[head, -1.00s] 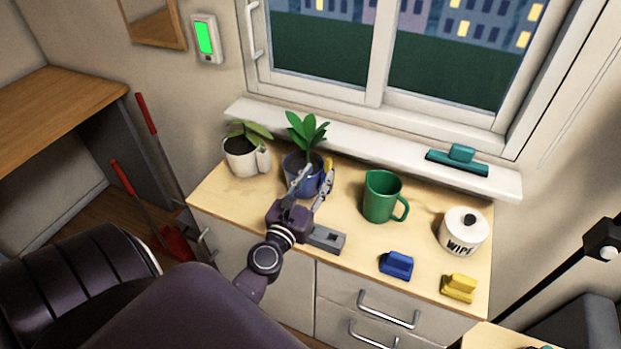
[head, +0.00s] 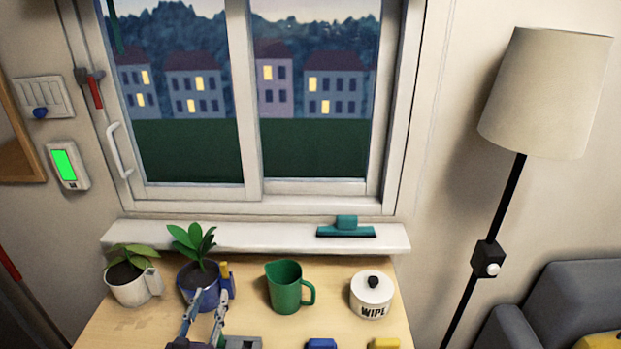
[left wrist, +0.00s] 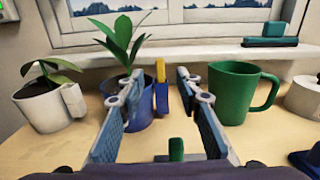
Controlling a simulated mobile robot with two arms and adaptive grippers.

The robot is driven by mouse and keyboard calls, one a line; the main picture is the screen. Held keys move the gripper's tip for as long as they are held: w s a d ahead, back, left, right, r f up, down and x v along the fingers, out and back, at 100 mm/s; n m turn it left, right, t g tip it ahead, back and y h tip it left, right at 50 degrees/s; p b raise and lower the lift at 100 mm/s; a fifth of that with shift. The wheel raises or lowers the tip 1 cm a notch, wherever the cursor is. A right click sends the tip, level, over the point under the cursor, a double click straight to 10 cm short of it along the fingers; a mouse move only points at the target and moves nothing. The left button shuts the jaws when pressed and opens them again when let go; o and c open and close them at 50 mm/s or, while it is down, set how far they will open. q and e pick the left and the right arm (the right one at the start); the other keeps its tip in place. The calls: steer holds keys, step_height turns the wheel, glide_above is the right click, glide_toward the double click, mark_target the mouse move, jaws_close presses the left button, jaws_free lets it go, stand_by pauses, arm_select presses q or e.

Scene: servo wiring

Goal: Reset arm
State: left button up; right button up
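My left gripper (head: 208,298) is at the bottom of the head view, in front of the blue pot (head: 187,285) with a leafy plant. Its fingers are spread, with nothing held between them. In the left wrist view the open fingers (left wrist: 157,85) frame a small yellow-and-blue piece (left wrist: 161,86) at the right side of the blue pot (left wrist: 138,117). I cannot tell whether a finger touches the pot. Most of my left arm is below the head view's edge. My right gripper is in neither view.
A white pot (head: 129,290) stands left of the blue pot. A green jug (head: 284,288) and a white WIPE canister (head: 371,299) stand to the right. A teal squeegee (head: 346,229) lies on the windowsill (head: 270,237). A floor lamp (head: 545,92) stands at the right.

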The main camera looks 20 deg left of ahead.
arm_select(q)
steer(key=s+d+m+g+h, duration=0.25)
steer(key=d+m+h, duration=0.65)
steer(key=d+m, duration=0.8)
steer(key=s+d+f+m+g, duration=0.5)
steer(key=s+f+m+g, duration=0.15)
steer(key=m, duration=0.55)
steer(key=s+a+f+m+g+y, duration=0.45)
steer(key=s+a+m, duration=0.25)
steer(key=s+m, duration=0.45)
steer(key=s+f+g, duration=0.1)
steer(key=s+f, duration=0.1)
steer(key=f, duration=1.3)
steer(key=s+f+g, duration=0.1)
steer(key=s+f, duration=0.1)
steer(key=f, duration=1.2)
steer(key=s+a+f, duration=0.2)
steer(key=s+f, duration=0.5)
steer(key=s, duration=0.1)
steer(key=s+a+f+g, duration=0.1)
steer(key=s+f, duration=0.6)
steer(key=s, duration=0.1)
steer(key=shift+a+f+b, duration=0.25)
steer(key=shift+a+b, duration=0.1)
